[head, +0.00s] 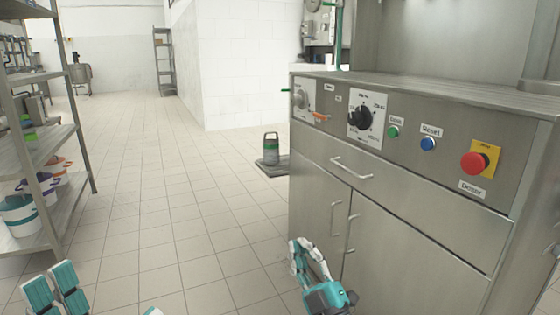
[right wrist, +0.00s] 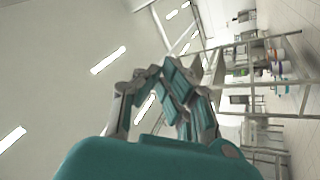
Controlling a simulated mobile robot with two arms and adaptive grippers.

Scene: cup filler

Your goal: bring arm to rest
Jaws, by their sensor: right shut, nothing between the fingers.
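My right gripper (head: 299,247) is low in front of the steel cabinet's doors in the head view, its fingers pointing up. It is shut and empty. In the right wrist view its teal-padded fingers (right wrist: 172,82) come together with nothing between them. Part of my left gripper (head: 54,288) shows at the bottom left of the head view as teal pads. The rest of it is cut off by the frame's edge, and I cannot tell how far apart its fingers are.
The steel cabinet (head: 330,171) with knobs, buttons and a red emergency stop (head: 474,163) stands close on the right. A shelf rack with buckets (head: 75,187) is on the left. The tiled floor (head: 165,200) between is clear.

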